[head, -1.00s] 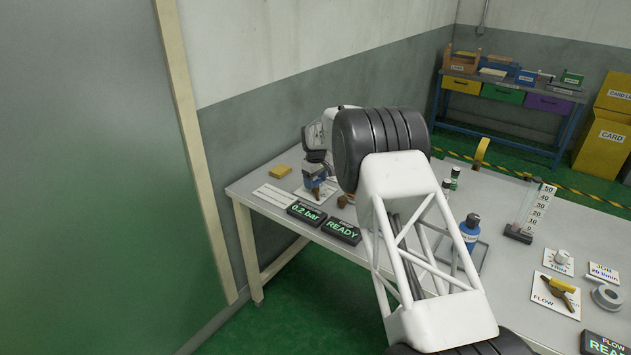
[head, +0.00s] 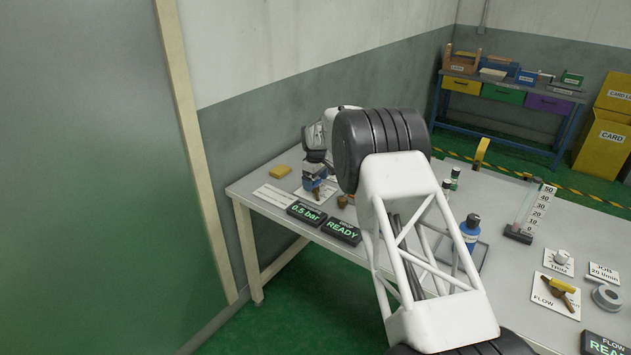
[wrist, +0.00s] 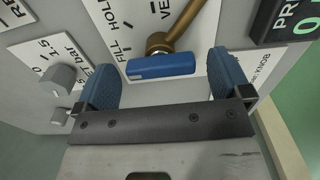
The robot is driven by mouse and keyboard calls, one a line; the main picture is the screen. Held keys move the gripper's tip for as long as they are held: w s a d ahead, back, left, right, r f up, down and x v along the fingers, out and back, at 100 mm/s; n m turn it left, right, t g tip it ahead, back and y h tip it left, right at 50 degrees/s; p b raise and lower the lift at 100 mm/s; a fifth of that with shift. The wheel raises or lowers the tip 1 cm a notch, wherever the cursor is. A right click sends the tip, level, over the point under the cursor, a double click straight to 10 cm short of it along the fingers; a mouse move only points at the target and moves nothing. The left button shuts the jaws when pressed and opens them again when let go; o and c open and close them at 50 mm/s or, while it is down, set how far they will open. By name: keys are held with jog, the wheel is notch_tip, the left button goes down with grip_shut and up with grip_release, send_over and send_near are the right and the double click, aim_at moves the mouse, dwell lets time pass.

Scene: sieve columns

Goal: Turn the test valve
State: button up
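In the wrist view, a valve with a brass lever (wrist: 160,42) and a blue grip (wrist: 160,66) is on a white plate marked FILL, HOLD and a partly cut-off VE. The grip end is near the FILL and HOLD words. My gripper (wrist: 163,62) is open, its two blue fingers on either side of the grip. A gap shows at the right finger; the left finger is close to the grip's end, and contact cannot be told. In the head view my gripper (head: 313,172) is at the bench's far left corner, with the valve partly hidden.
A grey knob (wrist: 58,80) on a bar scale is left of the gripper. The bar display (head: 306,212) reads 0.5 bar, beside a READY display (head: 342,231).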

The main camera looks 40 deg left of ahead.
aim_at(316, 181)
jog(key=shift+r, duration=0.1)
jog(key=shift+r, duration=3.75)
